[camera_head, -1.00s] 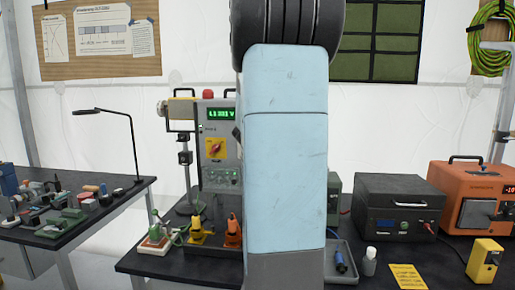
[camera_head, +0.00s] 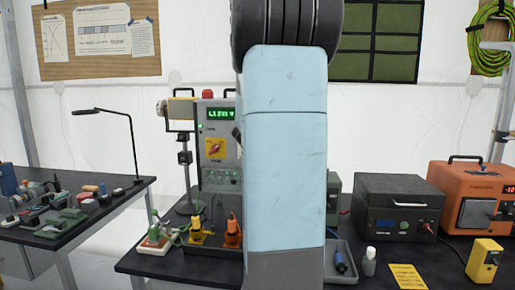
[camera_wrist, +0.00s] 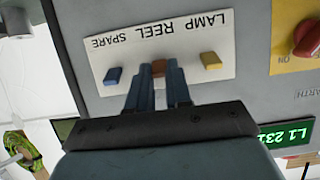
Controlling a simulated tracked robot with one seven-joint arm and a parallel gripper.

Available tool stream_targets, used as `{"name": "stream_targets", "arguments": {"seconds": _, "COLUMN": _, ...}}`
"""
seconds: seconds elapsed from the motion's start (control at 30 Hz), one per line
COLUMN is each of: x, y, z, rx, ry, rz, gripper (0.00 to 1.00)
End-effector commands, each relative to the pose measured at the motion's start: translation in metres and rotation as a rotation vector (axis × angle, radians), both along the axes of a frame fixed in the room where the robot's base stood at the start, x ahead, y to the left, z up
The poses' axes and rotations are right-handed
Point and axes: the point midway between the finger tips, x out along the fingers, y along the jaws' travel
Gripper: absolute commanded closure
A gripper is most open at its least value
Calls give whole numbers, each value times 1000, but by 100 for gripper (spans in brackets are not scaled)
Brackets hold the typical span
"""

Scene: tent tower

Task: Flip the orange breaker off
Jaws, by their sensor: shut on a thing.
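The orange breaker (camera_wrist: 160,68) is the middle switch on a white strip, by the word REEL, in the wrist view. It looks brownish orange. My gripper (camera_wrist: 159,72) is shut on it, one dark finger on each side. The fingers hide part of the breaker, so its on or off position is unclear. A blue switch (camera_wrist: 113,76) sits left of it by SPARE, and a yellow switch (camera_wrist: 211,60) right of it by LAMP. In the head view my arm hides the breakers and gripper; part of the grey panel (camera_head: 222,172) shows beside it.
A red rotary knob (camera_wrist: 308,38) on a yellow plate and a green lit display (camera_wrist: 287,136) are near the strip. In the head view a dark box (camera_head: 395,205) and an orange unit (camera_head: 465,190) stand on the right of the bench.

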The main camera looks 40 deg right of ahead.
Motion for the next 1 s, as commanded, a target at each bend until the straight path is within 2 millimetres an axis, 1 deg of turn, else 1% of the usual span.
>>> {"name": "stream_targets", "arguments": {"seconds": 0.03, "x": 0, "y": 3, "z": 0, "rx": 0, "ry": 1, "rz": 4, "gripper": 100}}
{"name": "stream_targets", "arguments": {"seconds": 0.47, "x": 1, "y": 0, "z": -1, "rx": -38, "ry": -29, "rz": 5, "gripper": 100}}
{"name": "stream_targets", "arguments": {"seconds": 1.0, "x": -1, "y": 2, "z": -9, "rx": -187, "ry": -157, "rz": 5, "gripper": 100}}
